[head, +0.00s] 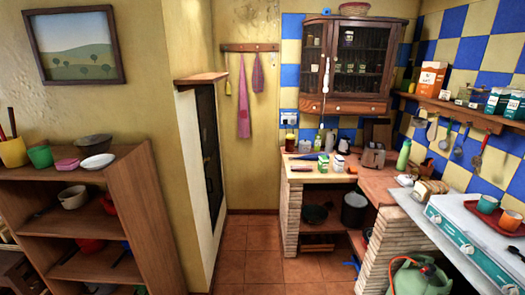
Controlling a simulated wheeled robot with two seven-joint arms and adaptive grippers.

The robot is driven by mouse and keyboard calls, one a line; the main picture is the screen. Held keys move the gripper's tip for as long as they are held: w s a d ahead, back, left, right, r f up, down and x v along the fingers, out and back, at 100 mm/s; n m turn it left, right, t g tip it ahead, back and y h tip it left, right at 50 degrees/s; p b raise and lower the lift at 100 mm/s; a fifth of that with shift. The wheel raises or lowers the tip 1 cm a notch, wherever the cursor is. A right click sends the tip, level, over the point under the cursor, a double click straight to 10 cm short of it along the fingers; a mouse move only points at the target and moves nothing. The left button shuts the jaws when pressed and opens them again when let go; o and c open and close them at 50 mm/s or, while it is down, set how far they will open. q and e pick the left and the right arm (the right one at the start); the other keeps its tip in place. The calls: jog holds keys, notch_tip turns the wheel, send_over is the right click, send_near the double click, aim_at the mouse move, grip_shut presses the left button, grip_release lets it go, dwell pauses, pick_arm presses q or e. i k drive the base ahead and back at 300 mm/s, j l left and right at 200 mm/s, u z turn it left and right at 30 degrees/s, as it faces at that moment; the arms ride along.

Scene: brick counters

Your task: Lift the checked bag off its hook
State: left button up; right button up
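I cannot make out a checked bag in this view. A wooden hook rail (250,47) is fixed to the yellow back wall. A long pink cloth item (243,105) hangs from it, with a shorter mauve item (258,75) to its right. A small yellowish item (228,85) hangs at the rail's left. No check pattern can be told on these. Neither of my grippers is in view.
A brown shelf unit (153,185) with bowls stands at the left. A wall partition (170,140) juts out beside the rail. Brick counters (292,215) fill the right, under a wooden cabinet (358,105). A green gas bottle (410,280) stands at front right. The tiled floor (250,240) between is mostly clear.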

aim_at(257, 78)
jog(key=i, duration=3.85)
jog(key=z, duration=0.5)
